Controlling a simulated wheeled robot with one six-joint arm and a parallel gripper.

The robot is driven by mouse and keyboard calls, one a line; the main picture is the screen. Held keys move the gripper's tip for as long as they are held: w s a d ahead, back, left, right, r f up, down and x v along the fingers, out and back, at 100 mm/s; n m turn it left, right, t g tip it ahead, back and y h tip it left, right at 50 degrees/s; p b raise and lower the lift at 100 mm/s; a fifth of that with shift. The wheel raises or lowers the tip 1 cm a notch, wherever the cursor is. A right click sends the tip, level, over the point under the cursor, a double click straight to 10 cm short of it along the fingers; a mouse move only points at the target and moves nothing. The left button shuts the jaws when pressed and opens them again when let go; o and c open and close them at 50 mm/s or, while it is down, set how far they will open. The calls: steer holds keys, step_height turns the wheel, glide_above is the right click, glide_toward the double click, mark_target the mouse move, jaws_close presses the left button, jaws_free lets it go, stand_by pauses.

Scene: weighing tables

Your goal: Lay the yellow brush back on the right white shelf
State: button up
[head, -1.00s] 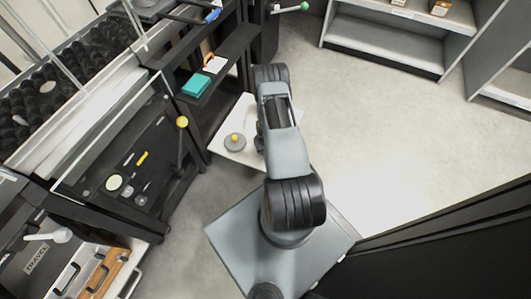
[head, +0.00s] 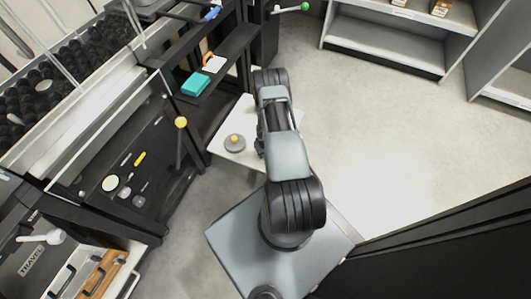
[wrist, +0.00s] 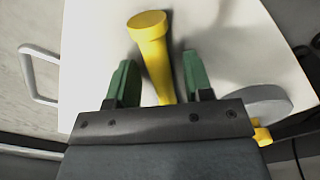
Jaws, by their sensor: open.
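The yellow brush (wrist: 152,45), with a flared round end, shows in the wrist view against a white shelf surface (wrist: 225,35). It runs between the two green fingers of my gripper (wrist: 158,78), which stand apart with gaps on both sides of it. Its lower end is hidden behind the gripper body. It seems to rest on the white surface, but the exact contact is not clear. In the head view my arm hides the gripper and the brush; part of the white shelf (head: 222,143) shows left of the arm.
A grey disc with a yellow knob (head: 235,143) sits on the white shelf, close to my gripper's right in the wrist view (wrist: 252,100). A dark shelf with a teal box (head: 196,84) stands further back. Open floor (head: 380,140) lies to the right.

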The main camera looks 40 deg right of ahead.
steer(key=shift+r, duration=0.1)
steer(key=w+a+r+n+p, duration=0.1)
steer(key=a+r+p, duration=0.15)
steer(key=r, duration=0.95)
steer(key=w+a+r+t+p, duration=0.1)
steer(key=w+a+r, duration=0.15)
steer(key=r, duration=1.05)
steer(key=w+a+r+n+p, duration=0.1)
steer(key=a+r+p, duration=0.15)
steer(key=r, duration=0.95)
steer(key=s+a+r+t, duration=0.1)
steer(key=s+a+r, duration=0.5)
steer(key=s+r, duration=0.1)
steer(key=s+a+r+n, duration=0.1)
steer(key=s+a+r, duration=0.5)
steer(key=r, duration=0.4)
steer(key=shift+s+a+t, duration=0.2)
steer(key=shift+s+t, duration=0.2)
steer(key=shift+s, duration=0.4)
